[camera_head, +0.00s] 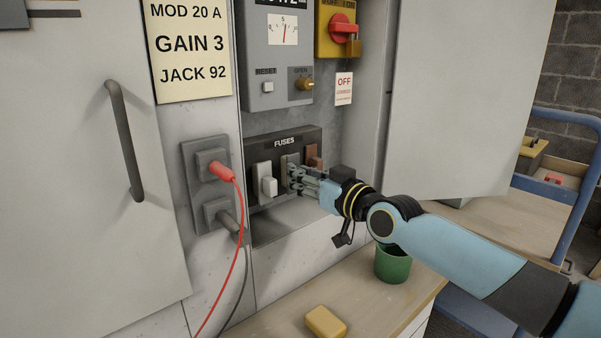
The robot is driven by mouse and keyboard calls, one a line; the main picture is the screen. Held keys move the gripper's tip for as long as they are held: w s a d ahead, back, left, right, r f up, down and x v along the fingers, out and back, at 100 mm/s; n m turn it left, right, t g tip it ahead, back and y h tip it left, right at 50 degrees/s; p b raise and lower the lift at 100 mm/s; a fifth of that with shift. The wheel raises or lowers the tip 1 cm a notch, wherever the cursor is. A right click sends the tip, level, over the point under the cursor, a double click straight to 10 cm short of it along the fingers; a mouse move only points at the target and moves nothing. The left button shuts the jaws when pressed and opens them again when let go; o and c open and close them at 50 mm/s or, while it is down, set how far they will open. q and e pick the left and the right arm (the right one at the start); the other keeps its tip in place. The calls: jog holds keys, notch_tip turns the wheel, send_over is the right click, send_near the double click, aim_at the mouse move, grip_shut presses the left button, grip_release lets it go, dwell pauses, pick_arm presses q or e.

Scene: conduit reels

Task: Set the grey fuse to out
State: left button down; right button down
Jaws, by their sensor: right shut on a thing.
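The black fuse panel (284,141) marked FUSES sits low in the open cabinet. The grey fuse (290,159) is in the middle position, between a white fuse (267,184) on the left and a brown fuse (312,155) on the right. My right gripper (294,180) reaches in from the right and is shut on the grey fuse, hiding its lower part. I cannot tell whether the grey fuse is fully seated. My left gripper is not in view.
A red plug (222,171) with a cable hangs left of the fuses. Above are a meter box (265,65) and a red rotary switch (342,28) with a padlock. A green cup (392,265) and a yellow block (325,322) stand on the bench below. The cabinet door (465,90) is open at right.

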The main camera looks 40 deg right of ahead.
jog(key=c, duration=1.2)
grip_release()
jog(key=shift+c, duration=0.2)
notch_tip(320, 180, up, 10)
